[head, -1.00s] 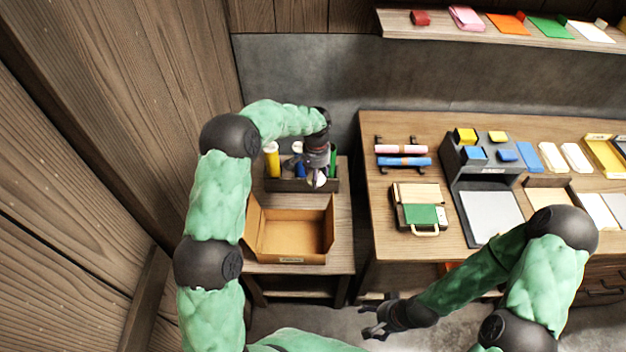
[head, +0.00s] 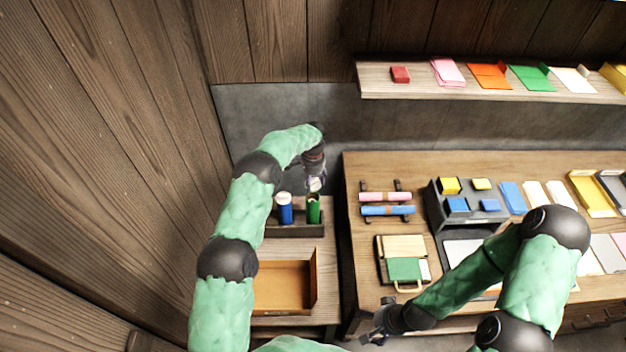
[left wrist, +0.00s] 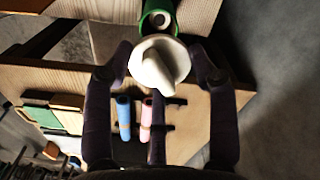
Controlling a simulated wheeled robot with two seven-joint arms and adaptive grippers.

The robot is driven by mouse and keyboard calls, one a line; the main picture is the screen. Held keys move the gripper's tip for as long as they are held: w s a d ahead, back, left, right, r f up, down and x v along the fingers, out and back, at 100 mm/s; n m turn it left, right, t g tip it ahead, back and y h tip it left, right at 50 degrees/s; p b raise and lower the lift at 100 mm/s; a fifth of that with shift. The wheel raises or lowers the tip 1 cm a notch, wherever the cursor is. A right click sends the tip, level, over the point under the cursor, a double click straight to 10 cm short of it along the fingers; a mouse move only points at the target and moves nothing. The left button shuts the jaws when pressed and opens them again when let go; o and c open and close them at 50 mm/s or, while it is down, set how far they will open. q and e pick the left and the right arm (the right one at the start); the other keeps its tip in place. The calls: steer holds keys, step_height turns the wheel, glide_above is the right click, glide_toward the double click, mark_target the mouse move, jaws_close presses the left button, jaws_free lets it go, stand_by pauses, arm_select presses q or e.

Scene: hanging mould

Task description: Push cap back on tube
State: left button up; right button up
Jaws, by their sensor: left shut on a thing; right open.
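My left gripper (head: 315,184) is shut on a white cap (left wrist: 158,64) with a pointed knob, held between the fingers in the left wrist view. In the head view the gripper is just above the green tube (head: 313,210). The green tube stands upright at the right end of a dark rack (head: 295,231). Its open mouth (left wrist: 158,20) shows beside the cap in the left wrist view, with something pale inside. I cannot tell whether cap and tube touch. A blue tube (head: 285,212) with a white cap stands left of it. My right gripper (head: 377,325) is open and empty.
An open brown box (head: 283,288) sits in front of the rack. On the desk to the right lie a pink roll (head: 385,197), a blue roll (head: 387,210) and a green case (head: 404,270). A wall shelf (head: 430,92) holds coloured cards.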

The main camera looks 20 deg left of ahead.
arm_select(q)
steer(key=shift+s+f, duration=0.1)
steer(key=shift+f, duration=0.15)
steer(key=shift+f+b, duration=0.8)
steer(key=shift+f, duration=1.15)
steer(key=shift+d+f+b, duration=0.1)
steer(key=shift+f+b, duration=0.2)
steer(key=shift+f, duration=0.05)
steer(key=shift+f+b, duration=0.35)
steer(key=shift+f, duration=0.3)
steer(key=shift+r, duration=0.1)
steer(key=shift+b, duration=0.85)
steer(key=shift+f+b, duration=0.2)
steer(key=shift+b, duration=0.7)
stand_by(0.4)
stand_by(0.4)
